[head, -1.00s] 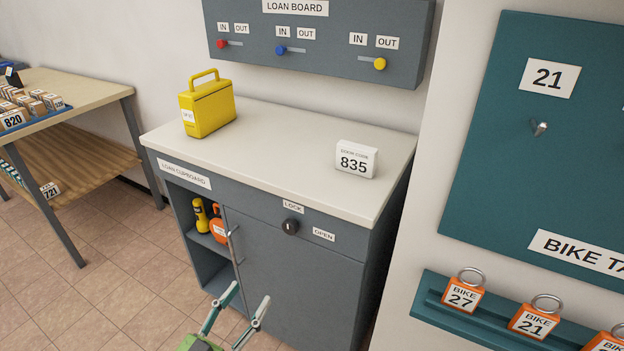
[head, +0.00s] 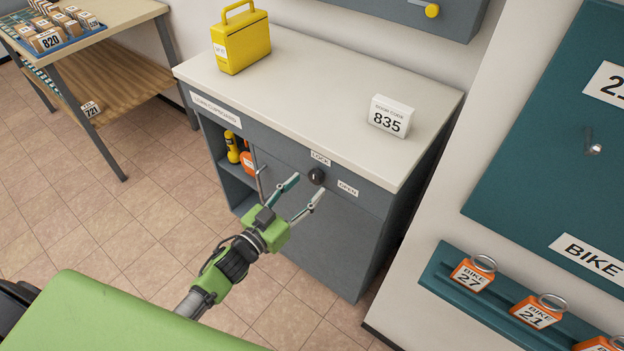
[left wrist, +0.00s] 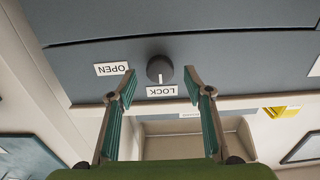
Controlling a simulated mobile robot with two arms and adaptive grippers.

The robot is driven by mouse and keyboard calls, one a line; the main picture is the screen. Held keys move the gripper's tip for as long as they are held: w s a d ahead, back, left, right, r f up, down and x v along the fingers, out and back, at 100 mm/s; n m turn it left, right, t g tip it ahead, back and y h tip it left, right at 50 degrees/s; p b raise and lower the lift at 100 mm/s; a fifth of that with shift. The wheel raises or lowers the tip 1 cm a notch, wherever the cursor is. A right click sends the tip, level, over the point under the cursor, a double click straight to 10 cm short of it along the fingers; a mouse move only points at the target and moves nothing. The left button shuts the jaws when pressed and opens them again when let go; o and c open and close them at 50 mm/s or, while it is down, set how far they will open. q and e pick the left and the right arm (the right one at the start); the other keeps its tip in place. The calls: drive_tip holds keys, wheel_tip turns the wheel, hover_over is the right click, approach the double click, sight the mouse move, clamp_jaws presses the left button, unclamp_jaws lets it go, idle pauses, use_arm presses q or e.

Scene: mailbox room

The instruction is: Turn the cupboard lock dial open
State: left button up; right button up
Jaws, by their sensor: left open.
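The lock dial (head: 317,176) is a small dark round knob on the grey front of the loan cupboard (head: 345,245). It sits between the LOCK label (head: 320,158) and the OPEN label (head: 347,188). In the left wrist view the dial (left wrist: 159,69) shows a white mark that points at the LOCK label (left wrist: 162,91). My left gripper (head: 302,188) is open and empty, its fingertips in front of the dial. In the left wrist view the fingers stand either side of the dial, and I cannot tell whether they touch it. My right gripper is not in view.
On the cupboard top stand a yellow box (head: 241,42) and a white 835 sign (head: 390,116). A vertical door handle (head: 260,183) is left of the gripper. A teal rack with orange bike tags (head: 471,274) is at right. The floor in front is clear.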

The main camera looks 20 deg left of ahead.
sight(313, 180)
use_arm(q)
drive_tip(key=shift+x, duration=1.65)
drive_tip(key=c, duration=1.1)
